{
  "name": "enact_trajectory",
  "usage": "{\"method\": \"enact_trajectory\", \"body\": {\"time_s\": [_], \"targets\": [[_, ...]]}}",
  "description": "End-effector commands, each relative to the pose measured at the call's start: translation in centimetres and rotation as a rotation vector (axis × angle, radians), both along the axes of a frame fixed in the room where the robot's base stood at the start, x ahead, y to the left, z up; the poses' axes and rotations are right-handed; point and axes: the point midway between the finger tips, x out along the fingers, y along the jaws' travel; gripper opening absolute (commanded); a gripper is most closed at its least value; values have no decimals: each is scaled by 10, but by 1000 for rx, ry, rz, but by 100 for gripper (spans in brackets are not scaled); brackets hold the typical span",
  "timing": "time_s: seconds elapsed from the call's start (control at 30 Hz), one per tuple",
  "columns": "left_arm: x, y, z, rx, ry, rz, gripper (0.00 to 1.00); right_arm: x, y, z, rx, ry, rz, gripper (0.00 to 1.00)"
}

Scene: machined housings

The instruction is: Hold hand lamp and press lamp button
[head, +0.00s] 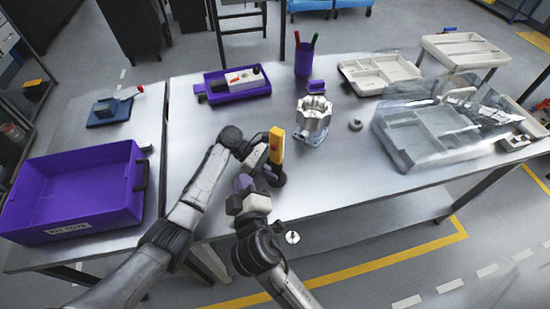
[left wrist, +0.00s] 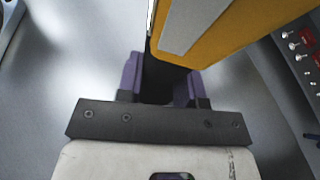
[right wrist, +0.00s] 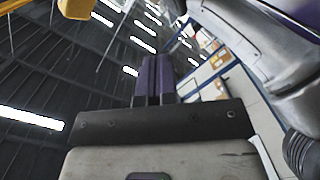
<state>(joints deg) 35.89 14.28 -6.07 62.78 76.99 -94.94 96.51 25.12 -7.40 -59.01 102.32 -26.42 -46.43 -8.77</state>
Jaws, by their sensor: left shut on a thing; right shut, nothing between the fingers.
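The hand lamp (head: 276,146) has a yellow body and a dark lower part, and stands upright near the table's front edge. A small reddish mark shows on its body; I cannot tell whether this is the button. My left gripper (head: 271,171) is shut on the lamp's dark part. In the left wrist view the purple fingers (left wrist: 160,82) flank that part, below the yellow body (left wrist: 225,30). My right gripper (head: 243,183) is shut and empty, left of and apart from the lamp. Its closed fingertips (right wrist: 154,62) point upward in the right wrist view, with yellow pieces at top left.
A purple bin (head: 75,238) stands at left. Behind the lamp are a purple tray (head: 222,97) with a part, a pen cup (head: 304,62) and a metal housing (head: 313,135). A grey tray (head: 410,157) under a clear cover is at right. The table between lamp and tray is mostly clear.

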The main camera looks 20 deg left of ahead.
Motion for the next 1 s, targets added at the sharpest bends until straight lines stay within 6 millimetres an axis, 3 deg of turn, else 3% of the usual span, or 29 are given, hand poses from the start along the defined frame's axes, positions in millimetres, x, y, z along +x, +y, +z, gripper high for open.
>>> {"method": "enact_trajectory", "body": {"time_s": [0.17,0.7,1.0], "targets": [[0,0,0,0,0,-1,21,10,-1,2,-9,-20,9,0],[0,0,0,0,0,0,21,71,-11,2,-7,-16,8,0],[0,0,0,0,0,0,21,85,-13,2,-6,-16,9,0]]}}
